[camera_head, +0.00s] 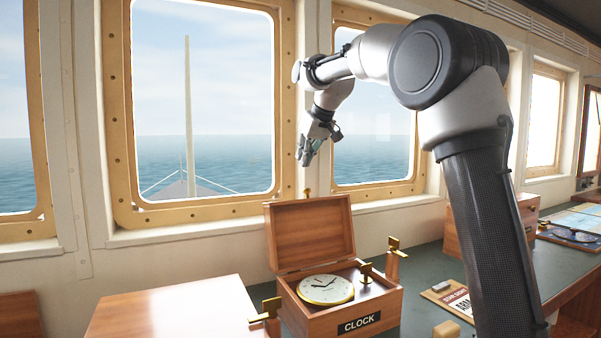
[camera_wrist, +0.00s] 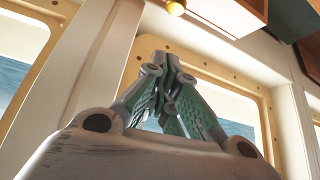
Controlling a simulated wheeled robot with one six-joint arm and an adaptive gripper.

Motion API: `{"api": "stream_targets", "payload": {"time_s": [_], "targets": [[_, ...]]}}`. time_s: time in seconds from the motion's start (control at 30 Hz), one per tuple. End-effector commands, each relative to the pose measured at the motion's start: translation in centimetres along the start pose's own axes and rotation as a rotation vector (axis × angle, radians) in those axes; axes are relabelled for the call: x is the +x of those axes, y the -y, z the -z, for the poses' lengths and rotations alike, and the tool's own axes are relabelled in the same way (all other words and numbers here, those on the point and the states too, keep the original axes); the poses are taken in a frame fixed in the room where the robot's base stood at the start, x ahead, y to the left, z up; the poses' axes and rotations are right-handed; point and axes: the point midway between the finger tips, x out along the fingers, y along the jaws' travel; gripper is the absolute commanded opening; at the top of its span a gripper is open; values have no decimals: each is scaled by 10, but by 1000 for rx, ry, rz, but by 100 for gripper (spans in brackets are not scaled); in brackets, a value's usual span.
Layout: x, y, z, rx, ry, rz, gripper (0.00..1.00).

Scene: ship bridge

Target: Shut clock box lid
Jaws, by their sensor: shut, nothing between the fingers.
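The clock box (camera_head: 340,312) is a wooden box with a "CLOCK" label on its front, standing on the counter. Its lid (camera_head: 312,233) is open, standing up at the back and leaning slightly backward. A round white clock (camera_head: 326,289) with a brass rim lies face up inside. My gripper (camera_head: 305,160) is up in front of the window frame, above the lid's top edge and apart from it. Its fingers are shut and empty in the wrist view (camera_wrist: 170,62). A wooden part at the top of the wrist view (camera_wrist: 222,14) may be the box; I cannot tell for certain.
Brass-topped fittings stand beside the box at the left (camera_head: 267,310) and right (camera_head: 395,255). A wooden surface (camera_head: 170,308) lies left of the box. A lettered board (camera_head: 452,298) lies at the right on the green counter (camera_head: 425,265). Windows rise close behind.

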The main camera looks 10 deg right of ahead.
Motion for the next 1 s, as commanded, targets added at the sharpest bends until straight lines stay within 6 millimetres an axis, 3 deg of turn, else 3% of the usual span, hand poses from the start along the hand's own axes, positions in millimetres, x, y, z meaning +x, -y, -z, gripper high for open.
{"api": "stream_targets", "payload": {"time_s": [0.5, 0.7, 1.0], "targets": [[95, 0, -2, 1, 0, -1, 0], [73, 0, -25, 3, -2, -2, 0], [68, 0, -32, 2, 0, -2, 0]]}}
